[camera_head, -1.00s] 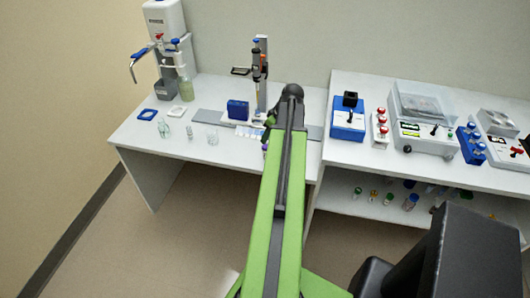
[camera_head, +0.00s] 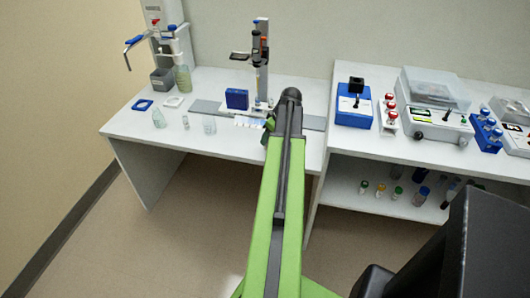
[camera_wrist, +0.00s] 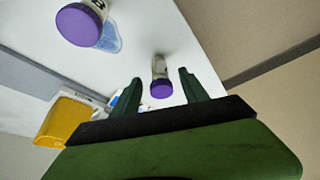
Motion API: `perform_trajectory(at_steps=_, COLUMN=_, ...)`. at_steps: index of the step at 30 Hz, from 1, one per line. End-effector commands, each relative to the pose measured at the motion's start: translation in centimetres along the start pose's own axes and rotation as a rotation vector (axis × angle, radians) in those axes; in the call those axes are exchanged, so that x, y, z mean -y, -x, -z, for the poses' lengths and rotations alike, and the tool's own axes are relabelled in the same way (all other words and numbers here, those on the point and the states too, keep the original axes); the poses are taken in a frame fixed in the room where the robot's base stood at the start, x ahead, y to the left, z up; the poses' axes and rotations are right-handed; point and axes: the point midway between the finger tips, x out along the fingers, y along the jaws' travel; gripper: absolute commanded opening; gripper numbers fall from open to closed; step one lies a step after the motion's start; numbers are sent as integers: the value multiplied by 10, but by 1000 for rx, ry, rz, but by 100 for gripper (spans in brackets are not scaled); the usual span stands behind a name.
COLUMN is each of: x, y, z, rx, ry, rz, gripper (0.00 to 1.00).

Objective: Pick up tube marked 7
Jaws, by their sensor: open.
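In the wrist view, a small tube with a purple cap (camera_wrist: 160,80) stands on the white bench between the two dark green fingers of my open gripper (camera_wrist: 160,74). The fingers look apart from it. A second purple-capped container (camera_wrist: 82,22) shows larger at the upper left, with dark print near its cap. I cannot read a 7 on either one. In the head view, my arm hides most of the gripper and the bench beneath it; a green part of the gripper shows at the arm's left side.
A yellow-sided object (camera_wrist: 66,120) lies left of the fingers in the wrist view. In the head view, a blue block (camera_head: 237,99) and a stand (camera_head: 262,65) are behind the arm's end. Small glassware (camera_head: 158,118) stands at left. A lower shelf (camera_head: 345,200) holds several capped vials.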

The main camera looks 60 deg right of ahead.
Motion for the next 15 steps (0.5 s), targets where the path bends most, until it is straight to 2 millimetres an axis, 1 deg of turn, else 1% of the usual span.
perform_trajectory(at_steps=5, x=0, y=-4, z=0, rx=0, ry=-1, rz=0, gripper=52)
perform_trajectory(at_steps=8, x=-1, y=-19, z=1, rx=0, ry=0, rz=0, gripper=52)
perform_trajectory(at_steps=12, x=-2, y=-46, z=4, rx=0, ry=0, rz=0, gripper=52)
perform_trajectory(at_steps=15, x=-2, y=-55, z=4, rx=0, ry=0, rz=0, gripper=52)
